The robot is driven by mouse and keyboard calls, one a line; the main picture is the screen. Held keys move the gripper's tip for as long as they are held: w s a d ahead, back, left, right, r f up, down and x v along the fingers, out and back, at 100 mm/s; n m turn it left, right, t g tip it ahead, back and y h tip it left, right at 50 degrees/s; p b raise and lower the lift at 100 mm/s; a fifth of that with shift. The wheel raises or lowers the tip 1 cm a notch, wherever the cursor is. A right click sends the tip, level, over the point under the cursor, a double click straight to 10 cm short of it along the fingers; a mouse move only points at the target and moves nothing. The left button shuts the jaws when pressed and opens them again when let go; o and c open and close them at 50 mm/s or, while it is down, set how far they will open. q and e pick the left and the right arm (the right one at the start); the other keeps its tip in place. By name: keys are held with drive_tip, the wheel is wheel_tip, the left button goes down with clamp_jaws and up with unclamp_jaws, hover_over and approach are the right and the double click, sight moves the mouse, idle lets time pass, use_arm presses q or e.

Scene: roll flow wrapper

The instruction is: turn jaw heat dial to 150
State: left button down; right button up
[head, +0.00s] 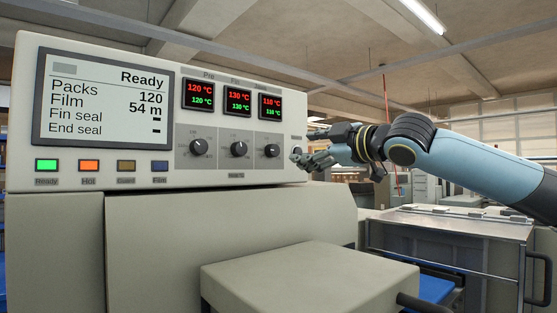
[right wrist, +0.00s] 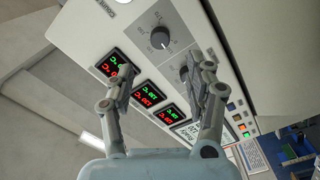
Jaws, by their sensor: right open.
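The control panel (head: 190,70) has three dark dials under three displays. The left and middle displays carry labels that look like "Pre" and "Fin"; the third label is too blurred to read. The third dial (head: 272,151) is under the right display (head: 270,106), which reads 110 °C in red and green. My right gripper (head: 303,150) is open and empty at the panel's right end, just right of that dial. In the right wrist view, the third dial (right wrist: 160,38) stands clear beyond the open fingers (right wrist: 166,72). One finger partly covers the middle dial (right wrist: 184,73). My left gripper is out of view.
The left dial (head: 199,147) and middle dial (head: 239,149) sit close by. A status screen (head: 105,100) reads Ready, above a row of lit buttons (head: 89,166). A grey housing (head: 310,280) juts out below the panel. A metal cart (head: 450,225) stands at right.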

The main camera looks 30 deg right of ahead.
sight(276, 151)
drive_tip(key=w+p, duration=0.1)
drive_tip(key=w, duration=0.2)
drive_tip(key=w+p, duration=0.1)
drive_tip(key=w, duration=0.2)
drive_tip(key=w+a+p, duration=0.1)
drive_tip(key=w+p, duration=0.1)
drive_tip(key=w, duration=0.1)
drive_tip(key=shift+w+r, duration=0.15)
drive_tip(key=shift+w, duration=0.65)
clamp_jaws()
